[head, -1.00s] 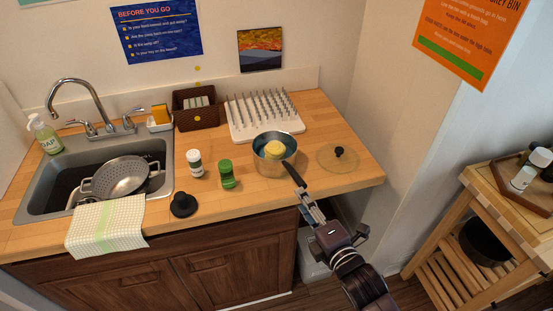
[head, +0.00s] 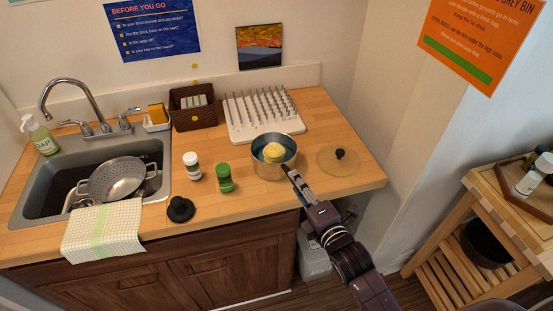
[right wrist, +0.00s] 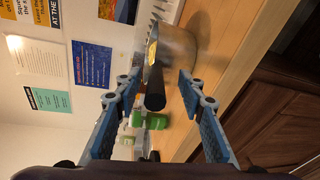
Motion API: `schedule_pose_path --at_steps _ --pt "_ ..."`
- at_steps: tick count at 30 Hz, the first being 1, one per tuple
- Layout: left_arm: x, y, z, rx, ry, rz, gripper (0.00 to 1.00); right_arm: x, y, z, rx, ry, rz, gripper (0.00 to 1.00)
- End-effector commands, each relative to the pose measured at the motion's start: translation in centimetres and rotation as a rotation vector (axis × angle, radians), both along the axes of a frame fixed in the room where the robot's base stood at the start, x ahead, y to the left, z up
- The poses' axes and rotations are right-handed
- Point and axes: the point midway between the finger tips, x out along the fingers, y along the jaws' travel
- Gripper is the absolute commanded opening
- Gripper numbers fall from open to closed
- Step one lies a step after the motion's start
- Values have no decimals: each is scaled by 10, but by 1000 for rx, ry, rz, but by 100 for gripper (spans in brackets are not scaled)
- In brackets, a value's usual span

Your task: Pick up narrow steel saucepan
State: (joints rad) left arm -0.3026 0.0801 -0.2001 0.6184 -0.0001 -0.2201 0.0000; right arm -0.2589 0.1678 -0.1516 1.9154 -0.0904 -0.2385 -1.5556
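The narrow steel saucepan (head: 261,166) stands upright on the wooden counter with a round yellow thing (head: 274,152) inside it. Its dark handle points toward my right gripper (head: 297,184), which covers most of the handle in the head view. In the right wrist view the saucepan (right wrist: 180,52) is just beyond the fingers. Its black handle (right wrist: 155,92) lies between the two blue fingers of my right gripper (right wrist: 160,83), with gaps on both sides. The gripper is open. My left gripper is not in view.
A glass lid (head: 338,160) lies right of the saucepan, and a white peg rack (head: 262,129) stands behind it. A green-topped jar (head: 225,178), a white jar (head: 192,166) and a black object (head: 180,209) are to the left. The sink (head: 52,168) holds a colander (head: 116,180).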

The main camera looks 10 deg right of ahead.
Motion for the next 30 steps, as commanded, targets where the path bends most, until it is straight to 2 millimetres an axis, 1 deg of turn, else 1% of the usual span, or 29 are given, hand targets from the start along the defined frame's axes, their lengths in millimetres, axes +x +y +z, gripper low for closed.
schedule_pose_path --at_steps 1,4,9,12,18,20,28,30 --pt "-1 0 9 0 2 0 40 8 3 6 4 -1 0 37" --pt "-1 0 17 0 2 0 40 22 7 7 4 1 -1 37" --pt "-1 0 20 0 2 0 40 39 10 0 1 1 0 37" --pt "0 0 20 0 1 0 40 42 10 -2 1 1 1 37" --pt "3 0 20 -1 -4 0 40 42 10 -3 1 1 1 37" --pt "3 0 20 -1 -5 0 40 42 10 -3 1 1 1 31" --pt "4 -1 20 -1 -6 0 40 42 10 -3 1 1 1 1" --pt "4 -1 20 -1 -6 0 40 42 10 -3 1 1 1 0"
